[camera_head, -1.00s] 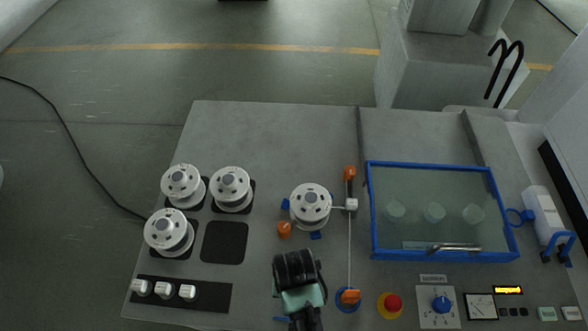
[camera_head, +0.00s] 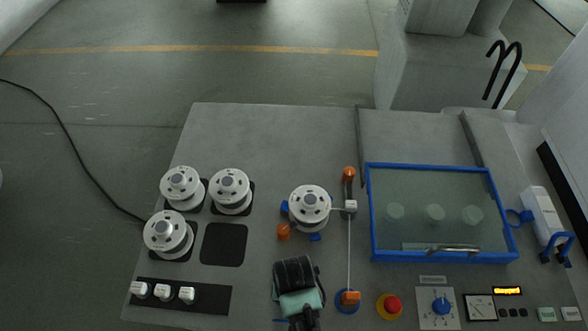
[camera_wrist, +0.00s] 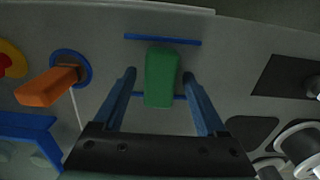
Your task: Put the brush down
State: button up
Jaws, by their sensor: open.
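The green brush (camera_wrist: 162,78) lies on the grey table top between two blue strips (camera_wrist: 162,40), as my wrist view shows. My gripper (camera_wrist: 158,77) is open, with one blue finger on each side of the brush. A gap shows on the left side of it; the right finger is close, and I cannot tell if it touches. In the head view my own wrist hides the brush and the fingertips, and only a bit of blue strip (camera_head: 281,320) shows.
An orange wire guide (camera_head: 350,297) and a red stop button (camera_head: 389,304) stand to the right. A wire spool (camera_head: 309,207) stands behind. A blue-framed glass cover (camera_head: 440,258) is at the right. Several spools and an empty dark pad (camera_head: 223,244) are at the left.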

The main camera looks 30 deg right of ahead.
notch_tip(320, 180, up, 12)
jog(key=w+r+n+t+h, duration=0.2)
jog(key=w+r+t, duration=0.7)
jog(key=w+r, duration=0.8)
jog(key=w+a+r+n+t, duration=0.1)
jog(key=w+r+t, duration=0.2)
jog(key=r, duration=0.4)
jog(key=w+a+r+t, duration=0.2)
jog(key=w+r, duration=0.1)
jog(key=r, duration=0.5)
notch_tip(320, 180, up, 16)
jog(key=s+a+r+n+t, duration=0.1)
jog(key=s+a+n+t, duration=0.15)
jog(key=t, duration=0.35)
jog(key=s+a+r+t, duration=0.2)
jog(key=s+r+t, duration=0.1)
jog(key=r, duration=0.5)
jog(key=s+a+r+n+t+y, duration=0.1)
jog(key=s+r+t, duration=0.3)
jog(key=s+r, duration=0.2)
notch_tip(320, 180, up, 2)
jog(key=shift+s+a+y+b, duration=0.3)
jog(key=shift+a+b, duration=0.1)
